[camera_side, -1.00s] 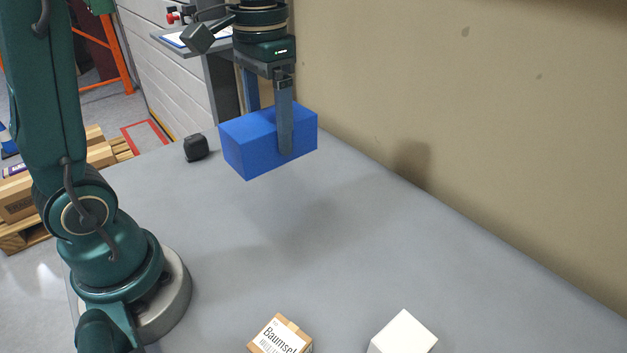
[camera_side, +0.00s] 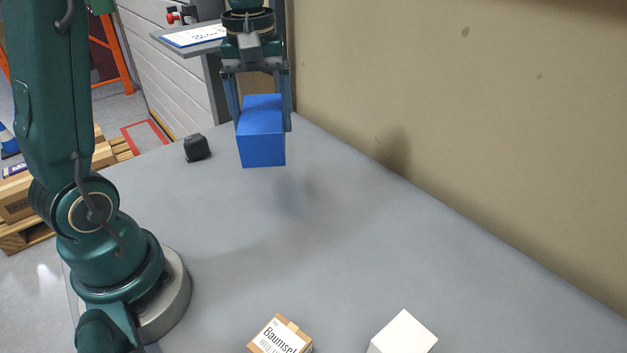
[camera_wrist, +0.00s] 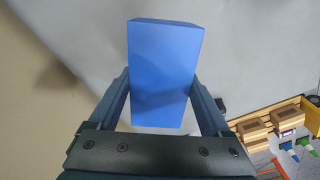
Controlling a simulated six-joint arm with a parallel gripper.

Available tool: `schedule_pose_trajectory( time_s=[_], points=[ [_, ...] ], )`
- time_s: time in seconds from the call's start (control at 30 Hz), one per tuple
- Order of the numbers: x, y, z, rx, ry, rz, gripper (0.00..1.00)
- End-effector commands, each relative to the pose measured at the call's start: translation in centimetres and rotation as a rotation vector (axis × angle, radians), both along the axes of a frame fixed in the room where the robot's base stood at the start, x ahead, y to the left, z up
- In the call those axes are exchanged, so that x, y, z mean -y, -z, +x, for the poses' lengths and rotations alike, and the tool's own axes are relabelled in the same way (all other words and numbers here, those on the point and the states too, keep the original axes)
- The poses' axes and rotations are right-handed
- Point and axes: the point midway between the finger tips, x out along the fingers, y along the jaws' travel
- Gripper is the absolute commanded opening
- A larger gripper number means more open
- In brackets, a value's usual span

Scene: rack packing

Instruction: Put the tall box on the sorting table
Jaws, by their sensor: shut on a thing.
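A blue box (camera_side: 261,137) hangs in the air above the grey table (camera_side: 330,250), held between the two fingers of my gripper (camera_side: 262,118). In the side view one small end of the box faces the camera and its long side runs away from it. In the wrist view the blue box (camera_wrist: 162,75) fills the space between the fingers of my gripper (camera_wrist: 163,95), with one large face toward the camera. A soft shadow lies on the table below the box, which is clear of the surface.
A labelled cardboard box (camera_side: 280,337) and a white box (camera_side: 404,335) stand at the table's front. A small black object (camera_side: 196,147) sits near the far left edge. A beige wall (camera_side: 450,120) bounds the right side. The middle of the table is clear.

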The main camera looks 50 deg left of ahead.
Motion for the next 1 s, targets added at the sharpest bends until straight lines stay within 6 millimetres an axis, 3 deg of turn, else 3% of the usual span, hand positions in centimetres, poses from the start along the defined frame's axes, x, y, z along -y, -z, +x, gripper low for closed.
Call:
schedule_pose_trajectory(
  time_s=[0.1,0.2,0.4,0.8,1.0],
  points=[
    [-3.7,1.1,-0.2,-0.003,-0.340,-0.010,0.00],
    [-6.2,1.8,-0.8,-0.010,-0.528,-0.016,0.00],
    [-8.7,2.5,-2.0,-0.028,-0.642,-0.024,0.00],
    [-9.0,2.6,-2.2,-0.031,-0.654,-0.025,0.00],
    [-6.9,4.1,-0.6,-0.036,-0.646,-0.026,0.00]
  ],
)
